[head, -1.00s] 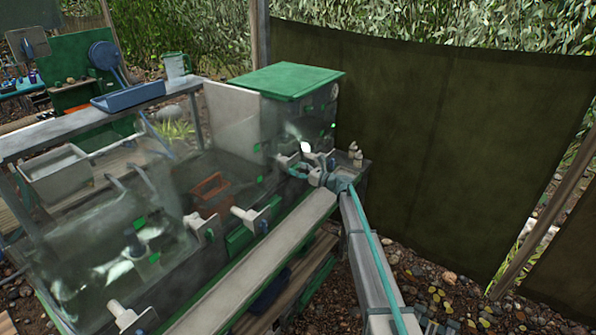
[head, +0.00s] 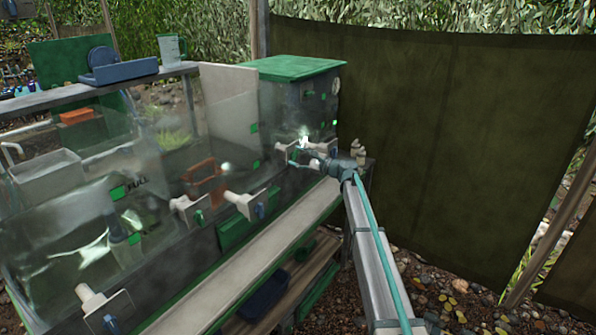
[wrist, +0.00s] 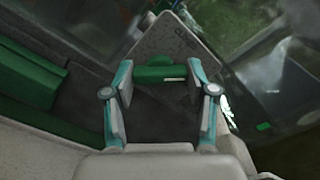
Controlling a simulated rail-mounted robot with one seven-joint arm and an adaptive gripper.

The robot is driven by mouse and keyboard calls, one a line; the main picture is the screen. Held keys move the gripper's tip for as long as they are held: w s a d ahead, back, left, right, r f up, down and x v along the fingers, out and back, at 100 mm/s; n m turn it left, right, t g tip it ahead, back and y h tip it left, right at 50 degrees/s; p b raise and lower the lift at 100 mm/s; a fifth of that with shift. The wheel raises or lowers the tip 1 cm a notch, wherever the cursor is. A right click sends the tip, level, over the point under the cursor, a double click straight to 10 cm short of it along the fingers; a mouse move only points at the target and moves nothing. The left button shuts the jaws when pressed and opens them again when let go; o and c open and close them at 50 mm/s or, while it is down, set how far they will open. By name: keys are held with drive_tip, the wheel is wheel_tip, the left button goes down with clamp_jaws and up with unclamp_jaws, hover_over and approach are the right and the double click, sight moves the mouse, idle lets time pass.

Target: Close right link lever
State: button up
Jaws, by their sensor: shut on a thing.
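My gripper (wrist: 160,78) has its two teal and grey fingers on either side of a short green lever bar (wrist: 160,73) in the wrist view. The bar spans the gap between the fingertips and lies in front of a grey plate (wrist: 168,42). In the head view my gripper (head: 312,157) is at the right end of the clear-walled tank, below the green-lidded box (head: 292,68). The lever there is too small and covered by my gripper to make out. I cannot tell from the head view whether the lever is open or closed.
Other white-knobbed fittings (head: 243,204) line the tank's front, above a long pale ledge (head: 250,255). A dark green screen (head: 430,150) hangs behind. Gravel ground (head: 460,295) is open at right.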

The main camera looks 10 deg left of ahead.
drive_tip(key=n+b, duration=0.9)
drive_tip(key=b, duration=0.4)
drive_tip(key=shift+f, duration=0.1)
drive_tip(key=o, duration=1.2)
drive_tip(key=shift+c, duration=0.2)
drive_tip(key=v, duration=1.2)
drive_tip(key=v, duration=1.2)
